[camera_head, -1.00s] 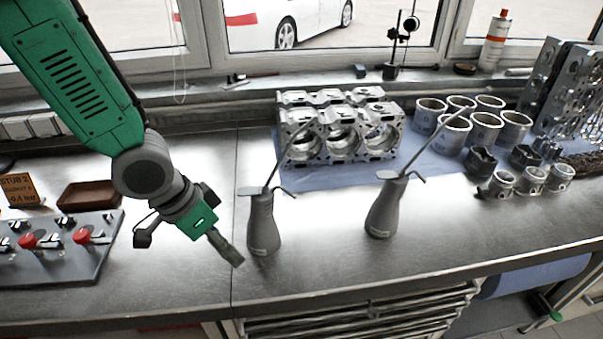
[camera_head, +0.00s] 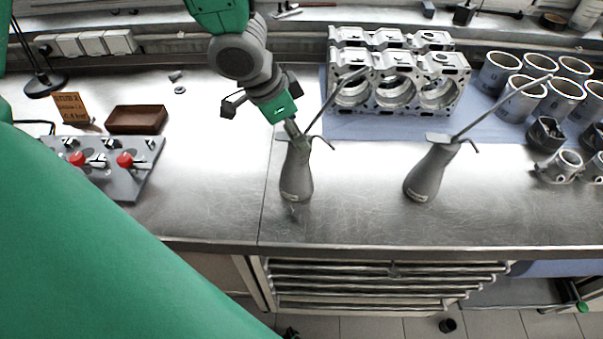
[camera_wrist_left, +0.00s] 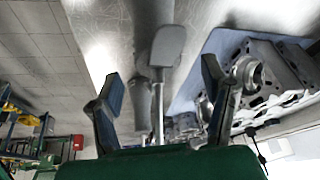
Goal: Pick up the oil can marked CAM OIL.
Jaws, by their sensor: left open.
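Two grey oil cans with long thin spouts stand upright on the metal workbench (camera_head: 215,215). The left oil can (camera_head: 296,180) is at the middle of the head view, the right oil can (camera_head: 425,175) farther right. Their labels are too small to read, so I cannot tell which is CAM OIL. My left gripper (camera_head: 299,138) is at the top of the left can, hiding part of its neck. In the left wrist view, my left gripper (camera_wrist_left: 160,72) has its fingers apart, with a can's grey top (camera_wrist_left: 168,45) and thin spout showing between them. Contact cannot be told. My right gripper is not in view.
An engine block (camera_head: 395,80) on a blue mat stands behind the cans, with several cylinder liners (camera_head: 520,95) at right. A control panel (camera_head: 110,165) and brown tray (camera_head: 136,119) lie at left. The bench in front of the cans is clear.

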